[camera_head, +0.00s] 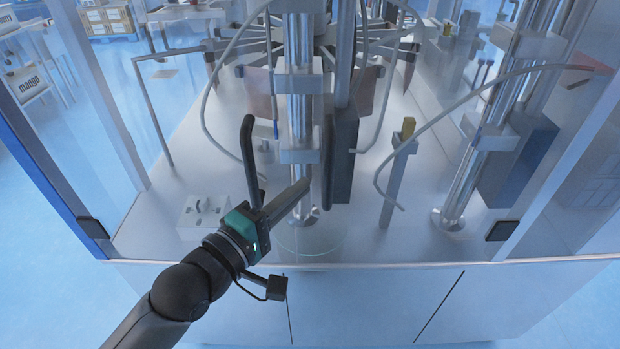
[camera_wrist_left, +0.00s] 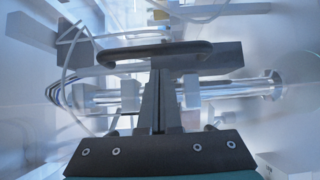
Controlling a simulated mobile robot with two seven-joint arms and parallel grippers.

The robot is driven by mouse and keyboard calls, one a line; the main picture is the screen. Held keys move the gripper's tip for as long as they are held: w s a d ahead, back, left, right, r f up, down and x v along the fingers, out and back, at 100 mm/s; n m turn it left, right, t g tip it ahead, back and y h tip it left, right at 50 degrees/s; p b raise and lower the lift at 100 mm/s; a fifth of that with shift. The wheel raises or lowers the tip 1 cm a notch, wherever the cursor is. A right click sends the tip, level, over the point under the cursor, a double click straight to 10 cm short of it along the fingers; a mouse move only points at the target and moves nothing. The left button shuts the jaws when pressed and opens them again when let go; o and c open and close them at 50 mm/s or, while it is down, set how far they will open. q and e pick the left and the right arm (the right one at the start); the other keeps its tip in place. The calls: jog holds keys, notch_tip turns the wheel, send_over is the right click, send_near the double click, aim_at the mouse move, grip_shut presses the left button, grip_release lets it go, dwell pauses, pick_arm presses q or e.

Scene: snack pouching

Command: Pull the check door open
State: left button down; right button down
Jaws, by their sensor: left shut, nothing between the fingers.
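The check door is a clear glass front on the machine; its panes are hard to make out, and I cannot tell whether it stands ajar. Two dark upright handles show in the head view, a left handle (camera_head: 248,150) and a right handle (camera_head: 328,165). My left gripper (camera_head: 304,187) reaches up from the lower left, its fingers pointing at the right handle. In the left wrist view one dark bar handle (camera_wrist_left: 155,53) lies across the picture just beyond the tips of my shut fingers (camera_wrist_left: 160,72). Nothing is held. I cannot tell whether the tips touch the handle. My right gripper is out of view.
Behind the glass stand steel columns (camera_head: 299,50), hoses and a dark box (camera_head: 344,150). A pale lower cabinet (camera_head: 370,300) runs below the glass. Dark corner pieces sit on the frame at left (camera_head: 92,228) and right (camera_head: 502,231). Open floor (camera_head: 40,230) lies to the left.

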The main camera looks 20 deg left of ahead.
pick_arm(q)
jog(key=shift+x, duration=1.9)
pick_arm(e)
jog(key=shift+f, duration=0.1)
pick_arm(q)
jog(key=shift+s, duration=0.1)
